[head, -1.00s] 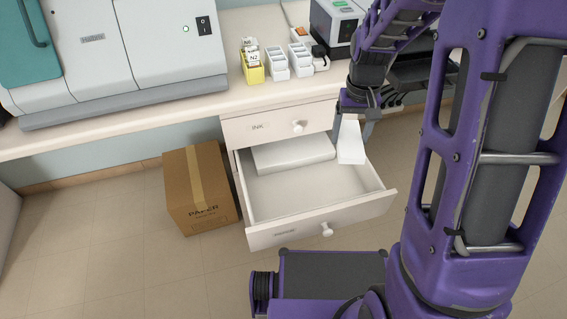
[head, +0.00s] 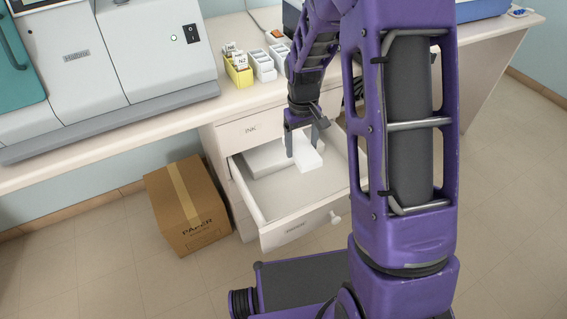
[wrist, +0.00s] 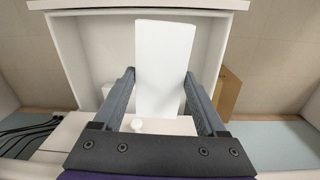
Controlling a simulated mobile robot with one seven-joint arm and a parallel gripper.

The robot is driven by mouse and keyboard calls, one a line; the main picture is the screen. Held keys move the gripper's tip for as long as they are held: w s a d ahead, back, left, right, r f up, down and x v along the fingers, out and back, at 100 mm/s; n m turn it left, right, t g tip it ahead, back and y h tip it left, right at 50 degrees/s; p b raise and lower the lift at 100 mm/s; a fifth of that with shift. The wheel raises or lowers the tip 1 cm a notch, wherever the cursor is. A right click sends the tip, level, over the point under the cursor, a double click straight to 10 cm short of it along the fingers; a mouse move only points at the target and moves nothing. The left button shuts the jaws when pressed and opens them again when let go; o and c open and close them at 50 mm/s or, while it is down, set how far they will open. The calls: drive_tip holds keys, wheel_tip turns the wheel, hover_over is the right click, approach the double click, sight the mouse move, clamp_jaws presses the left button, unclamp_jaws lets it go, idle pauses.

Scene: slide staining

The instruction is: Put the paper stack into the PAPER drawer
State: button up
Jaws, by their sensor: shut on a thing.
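The white paper stack (head: 303,156) is between the two fingers of my gripper (head: 303,142), which is shut on it. In the wrist view the stack (wrist: 165,65) shows pale and flat between the fingertips (wrist: 160,85). The stack is over the open lower drawer (head: 290,230), towards its back. A gap beneath it cannot be judged. The drawer's front label is too blurred to read. Another white stack (head: 262,160) lies inside, at the drawer's back left, beside the held one in the head view.
The shut INK drawer (head: 250,131) is just above the open one. A cardboard box marked PAPER (head: 187,210) stands on the floor to the left. Bottle racks (head: 262,66) and a large machine (head: 100,60) stand on the counter. The drawer's front half is empty.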

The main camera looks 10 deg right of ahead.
drive_tip(key=w+a+f+n+b, duration=0.1)
drive_tip(key=w+f+n, duration=0.15)
drive_tip(key=f, duration=0.45)
drive_tip(key=w+f+n+b, duration=0.1)
drive_tip(key=w+f+n, duration=0.15)
drive_tip(key=f, duration=0.55)
drive_tip(key=b, duration=0.1)
hover_over(291, 195)
wheel_tip(291, 195, down, 6)
drive_tip(key=shift+r, duration=0.1)
drive_tip(key=shift+f+b, duration=0.5)
drive_tip(key=shift+f, duration=1.9)
drive_tip(key=o, duration=1.4)
wheel_tip(291, 195, up, 12)
drive_tip(key=p, duration=0.2)
drive_tip(key=shift+r, duration=0.15)
